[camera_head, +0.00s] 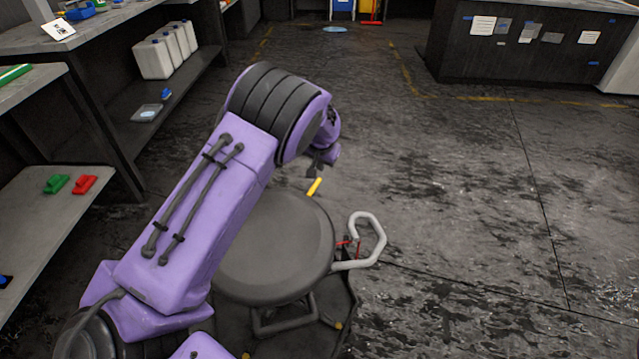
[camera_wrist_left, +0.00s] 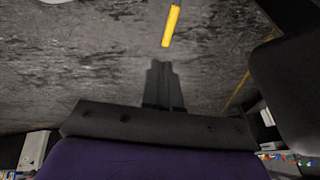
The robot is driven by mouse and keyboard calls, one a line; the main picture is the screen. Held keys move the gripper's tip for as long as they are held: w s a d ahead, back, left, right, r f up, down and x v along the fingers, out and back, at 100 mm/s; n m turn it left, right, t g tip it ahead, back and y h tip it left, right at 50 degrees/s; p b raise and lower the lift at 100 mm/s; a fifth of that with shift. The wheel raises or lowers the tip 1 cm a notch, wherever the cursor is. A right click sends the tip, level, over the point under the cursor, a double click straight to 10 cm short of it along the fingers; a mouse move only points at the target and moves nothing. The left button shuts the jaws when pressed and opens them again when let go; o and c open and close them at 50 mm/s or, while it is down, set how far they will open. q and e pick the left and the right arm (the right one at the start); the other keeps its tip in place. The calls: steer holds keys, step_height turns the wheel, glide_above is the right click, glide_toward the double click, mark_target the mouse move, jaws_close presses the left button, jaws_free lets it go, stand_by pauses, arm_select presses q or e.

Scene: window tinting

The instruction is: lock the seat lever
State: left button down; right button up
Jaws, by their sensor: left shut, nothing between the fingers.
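A round dark grey seat (camera_head: 275,250) stands on the floor, partly hidden behind my left arm. A short yellow lever (camera_head: 315,187) sticks out at the seat's far edge, tilted. It also shows at the top of the left wrist view (camera_wrist_left: 171,26). My left gripper (camera_head: 318,168) is just beyond the lever in the head view, partly hidden by its own wrist. In the left wrist view its fingers (camera_wrist_left: 163,80) are together and empty, pointing toward the lever with a visible gap. My right gripper is not in view.
A bent light grey handle (camera_head: 372,240) with red parts sticks out at the seat's right. Shelves (camera_head: 178,90) with white jugs stand at the left. A dark counter (camera_head: 520,50) stands at the back right. The floor on the right is clear.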

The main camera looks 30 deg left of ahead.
mark_target(316, 186)
arm_select(q)
steer(key=x, duration=0.4)
steer(key=b+x, duration=0.1)
steer(key=x, duration=0.3)
steer(key=b+x, duration=0.1)
steer(key=x, duration=0.3)
steer(key=shift+s+a+f, duration=0.3)
steer(key=shift+a+f, duration=0.05)
steer(key=shift+a, duration=0.1)
steer(key=shift+a+f, duration=0.25)
steer(key=shift+f, duration=0.1)
